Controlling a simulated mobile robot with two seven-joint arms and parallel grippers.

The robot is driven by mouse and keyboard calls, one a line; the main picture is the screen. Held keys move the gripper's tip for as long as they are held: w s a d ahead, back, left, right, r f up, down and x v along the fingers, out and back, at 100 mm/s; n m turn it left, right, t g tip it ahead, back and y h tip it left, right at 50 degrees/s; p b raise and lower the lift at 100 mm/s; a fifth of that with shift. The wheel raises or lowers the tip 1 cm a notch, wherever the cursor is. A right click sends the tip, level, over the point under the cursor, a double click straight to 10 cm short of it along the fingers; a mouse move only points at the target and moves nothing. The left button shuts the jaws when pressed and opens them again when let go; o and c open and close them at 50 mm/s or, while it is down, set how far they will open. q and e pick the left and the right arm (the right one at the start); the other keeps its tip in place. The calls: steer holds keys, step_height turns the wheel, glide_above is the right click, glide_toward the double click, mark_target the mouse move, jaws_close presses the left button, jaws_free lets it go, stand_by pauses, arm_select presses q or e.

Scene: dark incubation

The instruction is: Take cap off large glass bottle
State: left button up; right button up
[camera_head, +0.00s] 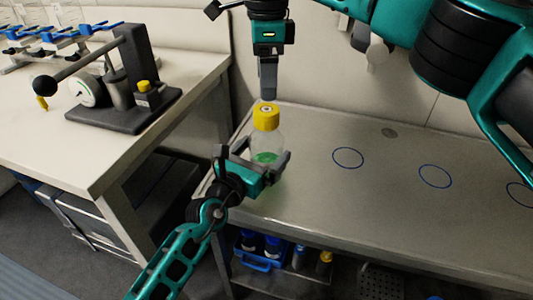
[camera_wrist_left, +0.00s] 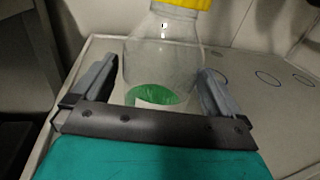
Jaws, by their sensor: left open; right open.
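The large glass bottle (camera_head: 262,145) stands upright near the left end of the grey bench, clear with a green patch low on it. Its yellow cap (camera_head: 266,117) is on its neck. In the left wrist view the bottle (camera_wrist_left: 160,58) rises between my left fingers, with the cap (camera_wrist_left: 188,3) cut off by the top edge. My left gripper (camera_head: 254,162) is open, with one finger on each side of the bottle's lower body. My right gripper (camera_head: 268,80) points down just above the cap, open and apart from it; its fingers overlap in this view.
The grey bench (camera_head: 330,195) is clear to the right, marked with blue circles (camera_head: 348,157). A white table (camera_head: 95,150) at the left carries a dark stand (camera_head: 130,108) with a small yellow-capped bottle (camera_head: 147,92). Blue-capped items (camera_head: 262,247) sit on a shelf below the bench.

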arm_select(q)
steer(key=shift+w+d, duration=0.35)
steer(key=shift+w, duration=0.2)
steer(key=shift+c, duration=0.3)
